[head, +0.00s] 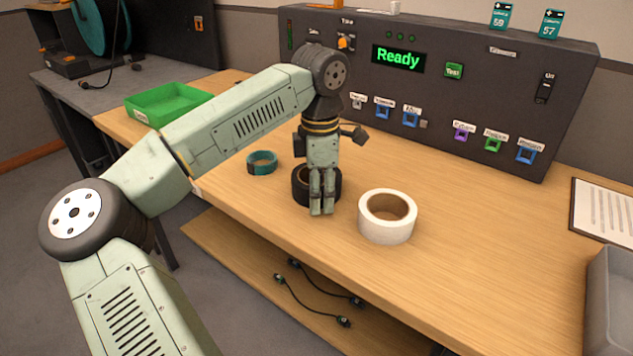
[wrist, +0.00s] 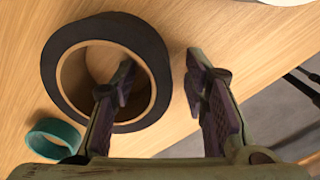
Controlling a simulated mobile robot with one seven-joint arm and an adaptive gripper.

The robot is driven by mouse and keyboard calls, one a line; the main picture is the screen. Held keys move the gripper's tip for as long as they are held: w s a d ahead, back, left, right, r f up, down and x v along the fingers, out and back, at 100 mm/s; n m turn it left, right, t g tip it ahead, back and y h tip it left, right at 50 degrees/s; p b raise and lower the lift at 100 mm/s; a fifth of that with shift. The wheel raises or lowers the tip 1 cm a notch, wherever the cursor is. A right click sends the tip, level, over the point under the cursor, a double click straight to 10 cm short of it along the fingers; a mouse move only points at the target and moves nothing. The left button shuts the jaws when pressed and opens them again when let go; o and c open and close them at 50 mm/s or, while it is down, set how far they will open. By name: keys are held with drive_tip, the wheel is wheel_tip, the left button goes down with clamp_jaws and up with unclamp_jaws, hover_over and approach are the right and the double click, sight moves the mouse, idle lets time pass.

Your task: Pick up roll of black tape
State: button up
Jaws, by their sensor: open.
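The roll of black tape (head: 300,187) lies flat on the wooden table in the head view, partly hidden behind my gripper (head: 322,208). In the wrist view the black tape roll (wrist: 57,75) shows as a wide black ring with a brown core. My gripper (wrist: 160,85) is open and points down at the roll. In the wrist view one finger appears over the roll's hole and the other outside its wall, with the roll's side between them. I cannot tell how deep the fingertips reach or whether they touch it.
A white tape roll (head: 388,228) stands close to the right of my gripper. A small teal roll (head: 262,168) lies to the left. A control panel (head: 440,105) borders the back. A green tray (head: 165,108) is at the left.

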drive_tip(key=shift+c, duration=0.3)
clamp_jaws()
idle(0.5)
